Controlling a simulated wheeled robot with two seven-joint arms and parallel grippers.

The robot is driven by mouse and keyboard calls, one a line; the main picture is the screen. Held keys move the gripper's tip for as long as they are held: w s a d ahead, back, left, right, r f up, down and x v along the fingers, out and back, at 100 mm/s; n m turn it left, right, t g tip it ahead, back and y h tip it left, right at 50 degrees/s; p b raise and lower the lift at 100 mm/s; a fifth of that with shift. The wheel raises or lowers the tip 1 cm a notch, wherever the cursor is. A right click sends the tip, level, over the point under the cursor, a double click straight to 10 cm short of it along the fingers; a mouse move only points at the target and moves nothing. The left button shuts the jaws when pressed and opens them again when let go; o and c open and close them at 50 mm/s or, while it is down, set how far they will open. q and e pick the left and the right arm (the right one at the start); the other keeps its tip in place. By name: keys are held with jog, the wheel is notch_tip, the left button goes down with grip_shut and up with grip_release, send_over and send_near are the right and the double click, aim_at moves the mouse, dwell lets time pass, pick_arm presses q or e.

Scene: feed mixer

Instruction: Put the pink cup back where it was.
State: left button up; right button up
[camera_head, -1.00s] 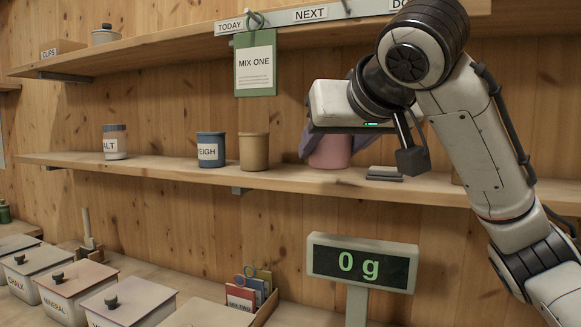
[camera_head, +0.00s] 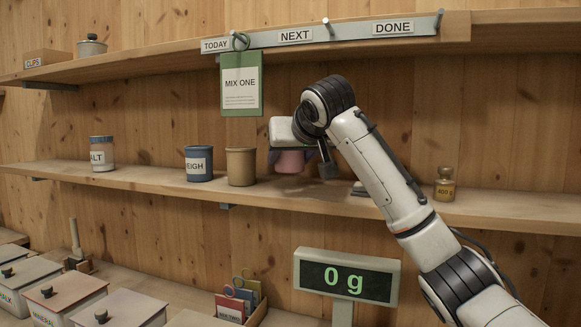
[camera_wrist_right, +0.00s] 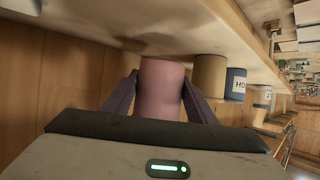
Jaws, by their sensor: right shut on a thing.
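The pink cup (camera_head: 290,162) is upright at the middle shelf, to the right of the tan cup (camera_head: 241,167). My right gripper (camera_head: 291,150) is shut on it, with a finger on each side. In the right wrist view the pink cup (camera_wrist_right: 160,88) sits between the two dark fingers. The cup appears slightly above the shelf board (camera_head: 320,198), with a dark shadow on the board below it. My wrist hides part of the cup's upper side in the head view. My left gripper is not in view.
A blue cup labelled WEIGH (camera_head: 199,165) stands left of the tan cup. A small grey flat item (camera_head: 360,189) lies right of the pink cup, partly behind my arm. A glass jar (camera_head: 445,185) stands farther right. A scale display (camera_head: 346,277) reads 0 g below.

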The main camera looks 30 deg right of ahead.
aim_at(290, 172)
notch_tip(290, 172, down, 3)
jog(key=shift+d+f, duration=0.1)
jog(key=shift+f, duration=0.05)
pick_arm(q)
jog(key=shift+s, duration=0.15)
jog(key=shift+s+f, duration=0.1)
pick_arm(e)
jog(key=shift+f, duration=0.15)
jog(key=o, duration=1.1)
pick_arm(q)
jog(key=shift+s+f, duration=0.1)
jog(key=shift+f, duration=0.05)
